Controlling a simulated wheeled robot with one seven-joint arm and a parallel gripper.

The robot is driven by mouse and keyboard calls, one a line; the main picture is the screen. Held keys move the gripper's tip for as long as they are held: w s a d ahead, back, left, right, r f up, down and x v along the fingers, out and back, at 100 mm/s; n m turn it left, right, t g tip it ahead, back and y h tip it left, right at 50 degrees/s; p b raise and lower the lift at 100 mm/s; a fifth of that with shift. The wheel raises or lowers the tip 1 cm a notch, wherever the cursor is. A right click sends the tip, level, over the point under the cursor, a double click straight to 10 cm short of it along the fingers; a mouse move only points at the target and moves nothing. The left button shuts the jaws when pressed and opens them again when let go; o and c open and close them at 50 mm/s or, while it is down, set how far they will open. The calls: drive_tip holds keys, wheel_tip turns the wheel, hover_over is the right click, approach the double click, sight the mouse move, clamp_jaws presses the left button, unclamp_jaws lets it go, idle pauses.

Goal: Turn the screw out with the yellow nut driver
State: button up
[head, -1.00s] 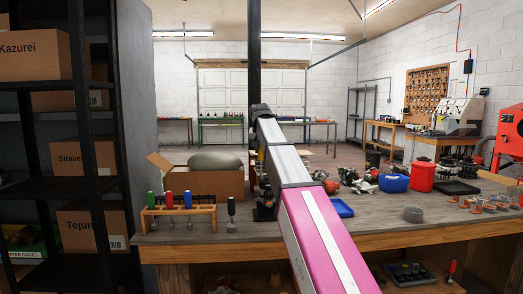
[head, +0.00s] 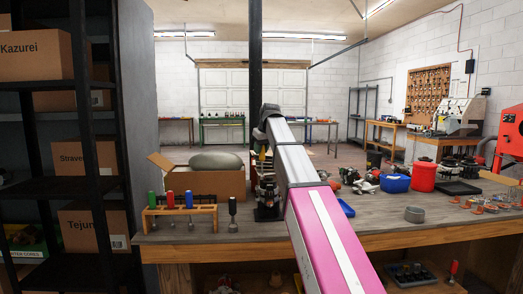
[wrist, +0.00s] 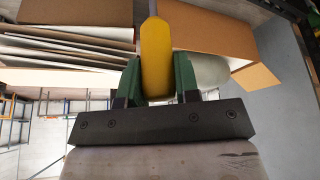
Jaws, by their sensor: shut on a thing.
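My gripper (wrist: 157,80) is shut on the yellow handle of the nut driver (wrist: 156,55) in the wrist view. The handle stands between the two green fingers, and a thin grey shaft runs out of it at the top edge. The tip of the driver is outside the picture. In the head view my arm hides most of the gripper. A dark fixture (head: 267,208) stands on the workbench (head: 225,238) just left of my arm, partly covered by it. I cannot make out the screw in any view.
A rack (head: 205,212) with red, blue and green handled drivers stands at the bench's left. Behind it is an open cardboard box (head: 222,183) with a grey rounded thing inside.

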drive_tip(key=shift+n, duration=0.4)
drive_tip(key=n+g+y, duration=0.1)
drive_tip(key=n, duration=0.4)
drive_tip(key=n+g+y, duration=0.1)
drive_tip(key=n, duration=0.1)
drive_tip(key=shift+s+a, duration=0.15)
drive_tip(key=shift+s, duration=0.05)
drive_tip(key=n+g, duration=0.1)
drive_tip(key=n, duration=0.2)
drive_tip(key=shift+g, duration=0.3)
drive_tip(key=n, duration=0.1)
drive_tip(key=n+g, duration=0.1)
drive_tip(key=n, duration=0.2)
drive_tip(key=shift+s+g, duration=0.25)
drive_tip(key=shift+g, duration=0.05)
drive_tip(key=shift+r, duration=0.25)
